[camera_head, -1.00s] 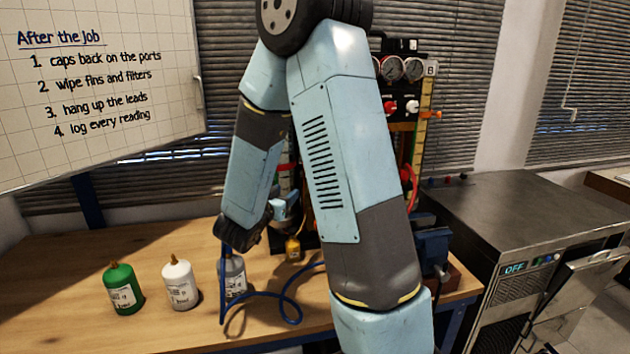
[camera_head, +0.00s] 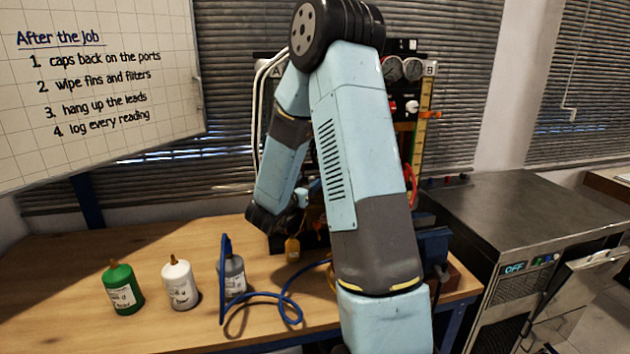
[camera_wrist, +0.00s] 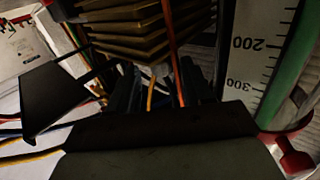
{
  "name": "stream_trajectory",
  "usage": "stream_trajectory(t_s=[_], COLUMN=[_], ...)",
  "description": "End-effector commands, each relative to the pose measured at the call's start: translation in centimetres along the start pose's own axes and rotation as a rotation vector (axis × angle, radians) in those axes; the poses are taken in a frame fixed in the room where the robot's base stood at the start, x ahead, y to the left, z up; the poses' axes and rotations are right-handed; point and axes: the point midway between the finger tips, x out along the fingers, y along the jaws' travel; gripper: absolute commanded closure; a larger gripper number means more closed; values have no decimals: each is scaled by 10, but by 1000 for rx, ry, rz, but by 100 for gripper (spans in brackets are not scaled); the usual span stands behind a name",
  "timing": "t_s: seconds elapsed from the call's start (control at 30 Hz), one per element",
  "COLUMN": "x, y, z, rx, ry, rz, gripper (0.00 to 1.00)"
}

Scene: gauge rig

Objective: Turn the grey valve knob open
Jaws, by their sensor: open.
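I cannot make out a grey valve knob for certain. A pale, whitish knob (camera_head: 412,106) shows on the gauge rig beside a red one, below two round gauges (camera_head: 402,69); I cannot tell if it is the grey one. Most of the rig's front is hidden behind my arm. In the wrist view my gripper (camera_wrist: 157,88) is open, with dark fingers apart and thin orange and red wires showing between and beyond them. No knob shows between the fingers. In the head view the fingertips are hidden behind my arm.
In the wrist view a finned block (camera_wrist: 145,30) is close ahead, with a numbered scale (camera_wrist: 255,55) and red fitting (camera_wrist: 293,158) at right. Green (camera_head: 123,288), white (camera_head: 180,285) and grey (camera_head: 235,276) bottles and a blue hose (camera_head: 262,296) occupy the bench.

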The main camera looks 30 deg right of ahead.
Motion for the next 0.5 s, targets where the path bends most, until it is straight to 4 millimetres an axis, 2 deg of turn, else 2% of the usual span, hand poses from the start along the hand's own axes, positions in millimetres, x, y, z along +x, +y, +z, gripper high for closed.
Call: stream_trajectory(t_s=[0.03,0.2,0.5], x=[8,24,30], y=[1,0,0], z=[0,0,0], rx=[1,2,1], ry=[1,1,0], rz=[2,1,-1], gripper=[50,50,50])
